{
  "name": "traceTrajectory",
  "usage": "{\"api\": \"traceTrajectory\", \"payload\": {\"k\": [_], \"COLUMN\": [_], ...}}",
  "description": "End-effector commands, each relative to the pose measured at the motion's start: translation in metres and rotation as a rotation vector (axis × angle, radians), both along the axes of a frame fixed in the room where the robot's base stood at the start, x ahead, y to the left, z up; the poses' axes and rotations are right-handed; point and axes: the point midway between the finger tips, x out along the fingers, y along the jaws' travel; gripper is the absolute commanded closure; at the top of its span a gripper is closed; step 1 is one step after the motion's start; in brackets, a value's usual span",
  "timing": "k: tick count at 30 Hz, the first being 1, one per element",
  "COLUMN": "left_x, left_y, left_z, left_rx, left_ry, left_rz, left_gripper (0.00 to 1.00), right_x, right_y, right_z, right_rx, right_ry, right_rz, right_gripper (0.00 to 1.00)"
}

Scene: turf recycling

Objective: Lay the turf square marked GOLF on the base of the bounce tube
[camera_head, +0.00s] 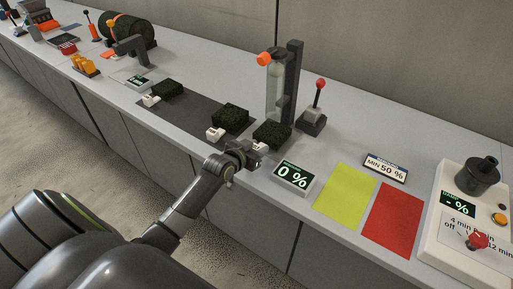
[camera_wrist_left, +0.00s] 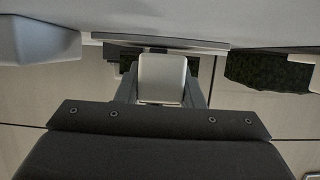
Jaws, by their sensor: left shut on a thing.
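My left gripper (camera_head: 252,152) is shut on the pale tab of a dark green turf square (camera_head: 272,133), just in front of the bounce tube. The tab (camera_wrist_left: 162,77) fills the jaws in the left wrist view. I cannot tell whether this square is lifted or resting. Two other turf squares, (camera_head: 231,117) and (camera_head: 168,89), lie on a dark grey mat (camera_head: 187,108), each with a white tab in front. No GOLF marking is legible. The bounce tube (camera_head: 274,92) is clear, with an orange part on top, against a dark post. Its base is partly hidden. My right gripper is not in view.
A red-knobbed lever (camera_head: 315,113) stands right of the tube. A "0 %" display (camera_head: 293,177), a yellow-green sheet (camera_head: 345,196) and a red sheet (camera_head: 393,218) lie to the right. A white machine (camera_head: 460,240) stands at far right. Bare counter lies behind the mat.

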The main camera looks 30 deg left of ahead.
Motion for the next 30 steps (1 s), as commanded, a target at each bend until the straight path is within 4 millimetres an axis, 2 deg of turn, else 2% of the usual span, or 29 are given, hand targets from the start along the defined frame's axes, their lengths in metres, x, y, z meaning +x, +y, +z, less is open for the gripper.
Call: {"api": "traceTrajectory", "payload": {"k": [20,21,26,30], "left_x": [0.0,0.0,0.0,0.0], "left_y": [0.0,0.0,0.0,0.0], "left_z": [-0.01,-0.009,-0.009,-0.009], "left_rx": [0.0,0.0,0.0,0.0], "left_ry": [-0.001,-0.001,-0.001,0.0], "left_rz": [0.0,0.0,0.0,0.0], "left_gripper": [0.91,0.6,0.4,0.4], "right_x": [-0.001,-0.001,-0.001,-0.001], "right_y": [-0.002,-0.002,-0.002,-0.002], "right_z": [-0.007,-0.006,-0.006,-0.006], "right_rx": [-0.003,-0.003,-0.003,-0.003], "right_ry": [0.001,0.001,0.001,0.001], "right_rz": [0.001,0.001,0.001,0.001], "right_gripper": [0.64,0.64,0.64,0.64]}}
